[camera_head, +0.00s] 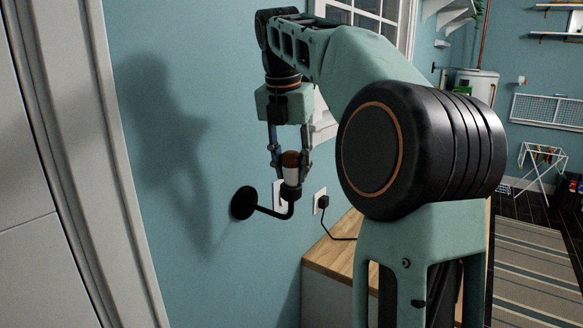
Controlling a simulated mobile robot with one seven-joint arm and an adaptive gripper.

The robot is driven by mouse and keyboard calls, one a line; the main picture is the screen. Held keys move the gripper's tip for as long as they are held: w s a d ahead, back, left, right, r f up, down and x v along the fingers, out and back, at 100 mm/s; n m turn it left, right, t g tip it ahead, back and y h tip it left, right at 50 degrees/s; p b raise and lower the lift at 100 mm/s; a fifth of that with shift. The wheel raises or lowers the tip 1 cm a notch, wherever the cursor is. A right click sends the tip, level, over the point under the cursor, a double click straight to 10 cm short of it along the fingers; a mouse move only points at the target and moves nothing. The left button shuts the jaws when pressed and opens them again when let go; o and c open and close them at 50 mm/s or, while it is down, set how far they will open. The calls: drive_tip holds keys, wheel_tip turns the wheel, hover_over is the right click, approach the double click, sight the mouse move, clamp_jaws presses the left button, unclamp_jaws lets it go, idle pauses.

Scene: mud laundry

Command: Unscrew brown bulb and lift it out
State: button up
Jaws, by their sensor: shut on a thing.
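The brown bulb (290,159) stands upright, with a brown top and a pale lower part. It sits above a black wall lamp arm (272,212) that curves out from a round black wall plate (244,203). My gripper (290,164) points down from above and is shut on the bulb, one finger on each side. The bulb's lower end meets the dark socket (291,190); whether its thread is still engaged cannot be seen.
A wall outlet (320,200) with a black plug and cord is right of the lamp. A wooden-topped counter (334,254) stands below. A window (372,16) is behind my arm. A white door (50,180) is at left. A drying rack (541,160) stands far right.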

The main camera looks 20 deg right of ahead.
sight(291, 151)
drive_tip(key=shift+c, duration=0.6)
drive_tip(key=shift+n, duration=1.1)
drive_tip(key=shift+p+v, duration=0.5)
drive_tip(key=shift+v, duration=0.5)
drive_tip(key=shift+w+d+r, duration=0.15)
drive_tip(key=shift+w+r, duration=0.05)
drive_tip(key=shift+r, duration=0.75)
drive_tip(key=shift+r, duration=0.1)
drive_tip(key=shift+w+d+v, duration=0.15)
drive_tip(key=shift+v, duration=0.75)
drive_tip(key=shift+w+d+v, duration=0.15)
drive_tip(key=shift+v, duration=0.8)
drive_tip(key=shift+r, duration=0.4)
